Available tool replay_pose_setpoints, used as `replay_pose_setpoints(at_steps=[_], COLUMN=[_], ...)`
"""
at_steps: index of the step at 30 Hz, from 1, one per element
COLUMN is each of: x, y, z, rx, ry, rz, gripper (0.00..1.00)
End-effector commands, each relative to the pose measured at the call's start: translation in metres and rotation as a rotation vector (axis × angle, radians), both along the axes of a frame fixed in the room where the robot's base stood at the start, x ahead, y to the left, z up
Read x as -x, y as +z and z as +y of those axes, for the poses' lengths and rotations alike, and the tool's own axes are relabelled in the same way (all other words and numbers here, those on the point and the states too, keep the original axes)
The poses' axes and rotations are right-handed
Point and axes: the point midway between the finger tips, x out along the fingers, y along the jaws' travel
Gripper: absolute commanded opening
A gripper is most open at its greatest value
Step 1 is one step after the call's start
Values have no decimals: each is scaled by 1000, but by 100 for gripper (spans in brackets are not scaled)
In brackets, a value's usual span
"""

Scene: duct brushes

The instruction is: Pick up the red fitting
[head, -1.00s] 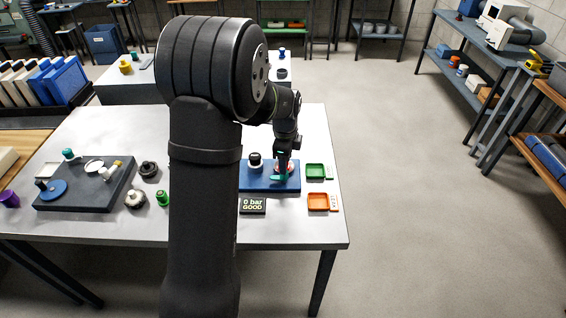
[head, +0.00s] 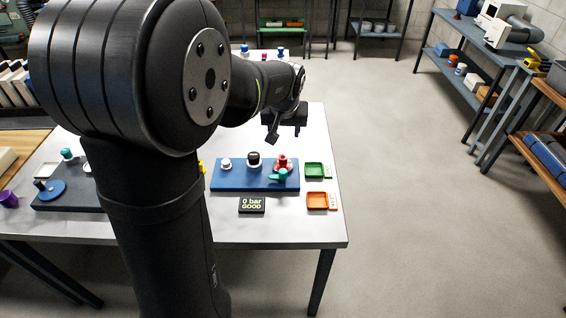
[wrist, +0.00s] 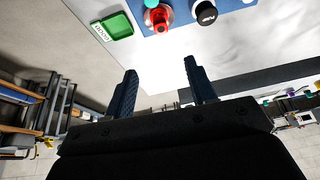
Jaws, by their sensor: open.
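The red fitting (head: 282,160) stands upright at the right end of the blue board (head: 228,181), with a teal handle-like part (head: 279,175) in front of it. My gripper (head: 272,139) is above and behind the board, apart from the fitting. In the wrist view its two blue-black fingers (wrist: 160,88) are spread, with nothing between them.
A black-capped fitting (head: 254,160) and a white one (head: 226,164) stand on the same board. A green tray (head: 314,170) and an orange tray (head: 317,200) lie to its right. A sign reading "0 bar GOOD" (head: 252,205) lies in front. My arm hides the table's left middle.

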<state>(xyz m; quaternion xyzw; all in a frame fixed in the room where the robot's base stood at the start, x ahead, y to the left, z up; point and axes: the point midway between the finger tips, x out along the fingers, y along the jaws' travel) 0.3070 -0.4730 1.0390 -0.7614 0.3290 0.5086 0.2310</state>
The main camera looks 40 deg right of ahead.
Motion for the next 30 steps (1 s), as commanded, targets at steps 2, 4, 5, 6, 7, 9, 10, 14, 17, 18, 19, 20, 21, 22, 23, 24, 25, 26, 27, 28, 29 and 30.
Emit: replay_pose_setpoints(at_steps=[2, 4, 5, 6, 7, 9, 10, 14, 17, 18, 19, 20, 21, 22, 23, 24, 25, 26, 27, 28, 29, 30], x=[0, -1, -2, -4, -5, -9, -11, -18, -23, -25, -26, -28, -29, -30, -31, -31, -32, -32, -33, -33, -34, -34], y=[1, -3, -7, -12, -18, -31, -37, -61, -79, -86, -91, -94, -99, -102, -105, -107, -108, -109, -111, -113, -115, -119], z=[0, -1, -2, -3, -5, -8, -10, -17, -23, -24, -26, -27, -29, -29, -30, -31, -31, -32, -32, -32, -33, -33], rx=[12, 15, 16, 16, 14, 14, 13, 14, 15, 15, 15, 15, 15, 15, 15, 17, 17, 17, 17, 17, 17, 15], ry=[30, 43, 45, 45, 45, 44, 44, 43, 43, 43, 43, 43, 43, 43, 43, 43, 43, 42, 42, 42, 43, 43], rz=[5, 8, 9, 9, 10, 10, 10, 10, 9, 9, 9, 8, 8, 8, 9, 8, 8, 7, 7, 7, 8, 9], gripper=[51, 51, 51, 51, 51, 51, 51, 51, 51, 51, 51, 51, 51, 51, 51, 51, 51, 51, 51, 51, 51, 51])
